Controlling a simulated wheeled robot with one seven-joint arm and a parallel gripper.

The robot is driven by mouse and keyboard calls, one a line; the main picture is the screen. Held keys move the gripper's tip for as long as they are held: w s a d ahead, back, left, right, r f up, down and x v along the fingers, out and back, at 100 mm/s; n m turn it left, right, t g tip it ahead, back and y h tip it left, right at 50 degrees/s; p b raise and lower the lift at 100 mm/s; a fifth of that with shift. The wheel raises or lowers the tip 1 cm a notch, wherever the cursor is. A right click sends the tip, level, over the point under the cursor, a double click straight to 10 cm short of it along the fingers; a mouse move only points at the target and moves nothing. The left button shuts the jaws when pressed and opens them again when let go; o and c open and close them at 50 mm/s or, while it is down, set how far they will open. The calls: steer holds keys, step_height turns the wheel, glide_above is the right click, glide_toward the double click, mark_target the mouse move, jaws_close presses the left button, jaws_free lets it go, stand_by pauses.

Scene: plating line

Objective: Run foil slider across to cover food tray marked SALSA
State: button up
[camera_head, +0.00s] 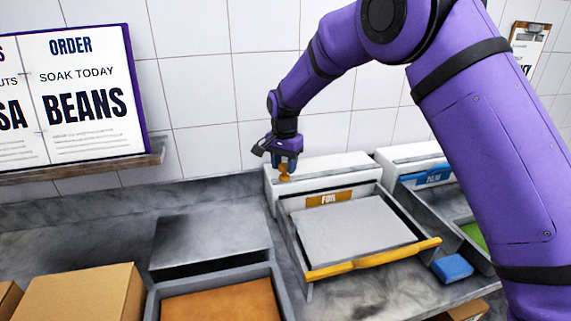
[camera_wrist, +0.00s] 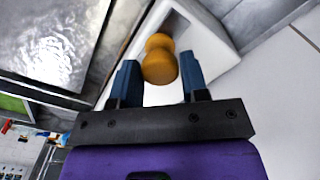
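The foil dispenser has a white housing (camera_head: 345,172) at the back, an orange label reading FOIL (camera_head: 328,199), a grey sheet (camera_head: 350,228) and an orange front bar (camera_head: 373,259). A small orange knob (camera_head: 284,174) stands at the left end of the housing. My gripper (camera_head: 285,162) points down over that knob. In the wrist view, the knob (camera_wrist: 160,60) lies between the blue fingertips of my gripper (camera_wrist: 160,76), with small gaps on both sides. The gripper looks open. No tray label reading SALSA is legible.
A grey-rimmed tray with orange-brown contents (camera_head: 220,303) sits at the bottom left, beside a cardboard box (camera_head: 82,293). A second dispenser with a blue label (camera_head: 433,175) and a blue block (camera_head: 453,268) are at right.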

mark_target(285, 165)
steer(key=o, duration=0.3)
steer(key=shift+r, duration=0.15)
step_height(285, 165, up, 10)
steer(key=shift+r, duration=0.25)
stand_by(0.4)
